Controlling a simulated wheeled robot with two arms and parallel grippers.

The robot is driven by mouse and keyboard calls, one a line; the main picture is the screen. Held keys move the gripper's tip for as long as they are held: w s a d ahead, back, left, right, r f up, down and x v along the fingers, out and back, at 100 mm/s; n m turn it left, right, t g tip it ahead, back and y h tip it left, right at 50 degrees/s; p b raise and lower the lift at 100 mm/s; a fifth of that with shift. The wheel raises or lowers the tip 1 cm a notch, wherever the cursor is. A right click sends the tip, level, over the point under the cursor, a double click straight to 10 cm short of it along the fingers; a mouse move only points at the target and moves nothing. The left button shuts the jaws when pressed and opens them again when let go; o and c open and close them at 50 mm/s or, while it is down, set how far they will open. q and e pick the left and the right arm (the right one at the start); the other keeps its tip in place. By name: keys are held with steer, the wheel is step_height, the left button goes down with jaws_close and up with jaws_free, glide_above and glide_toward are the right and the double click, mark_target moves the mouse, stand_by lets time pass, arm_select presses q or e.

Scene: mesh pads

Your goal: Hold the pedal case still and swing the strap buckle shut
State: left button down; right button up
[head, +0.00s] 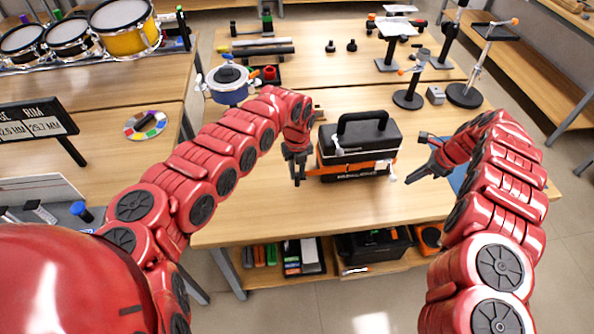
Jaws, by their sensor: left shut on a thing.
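The pedal case (357,147) stands upright on the wooden table, black on top with an orange lower band and a black carry handle. A small pale latch-like part (338,151) shows on its front left, and another pale part (391,171) sticks out at its right end. I cannot tell for sure which is the strap buckle or how far it is swung. My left gripper (298,165) is at the case's left end, shut on the case; its exact contact is hard to see. My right gripper (416,158) is open and empty, just right of the case, fingers pointing toward it.
A blue mat (460,180) lies under my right arm. A blue-rimmed drum (229,84) stands behind my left arm. Stands with round black bases (408,99) are at the back right. The table (330,215) is clear in front of the case. Boxes fill the shelf below.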

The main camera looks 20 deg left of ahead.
mark_target(390, 179)
steer(key=x, duration=0.2)
steer(key=shift+a+f, duration=0.15)
steer(key=shift+f, duration=0.25)
jaws_close()
steer(key=shift+w+a, duration=0.1)
steer(key=shift+a, duration=0.05)
steer(key=shift+w+a, duration=0.1)
steer(key=shift+a, duration=1.85)
